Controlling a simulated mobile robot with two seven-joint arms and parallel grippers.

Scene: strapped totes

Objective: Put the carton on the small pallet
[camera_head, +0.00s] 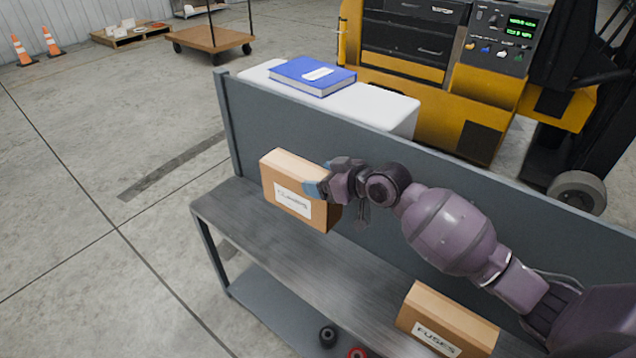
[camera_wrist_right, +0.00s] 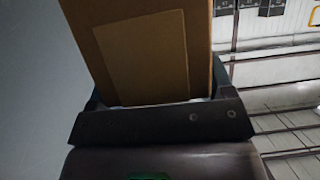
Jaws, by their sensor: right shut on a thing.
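A brown carton with a white label (camera_head: 291,201) is in my right gripper (camera_head: 322,190), over the left part of a grey bench. The fingers are shut on its right end. I cannot tell if its bottom touches the bench. In the right wrist view the carton (camera_wrist_right: 150,50) fills the space between the fingers (camera_wrist_right: 152,103). A second brown carton marked FUSES (camera_head: 447,318) sits at the front right of the bench. A low wooden pallet (camera_head: 130,35) with small items on it lies on the floor at the far left. My left gripper is out of view.
The grey bench (camera_head: 260,215) has a tall back panel (camera_head: 300,135). Behind it a blue book (camera_head: 312,76) lies on a white surface (camera_head: 375,105). A yellow forklift (camera_head: 490,85) stands behind. A flat cart (camera_head: 212,40) and orange cones (camera_head: 22,50) are farther back. The left floor is clear.

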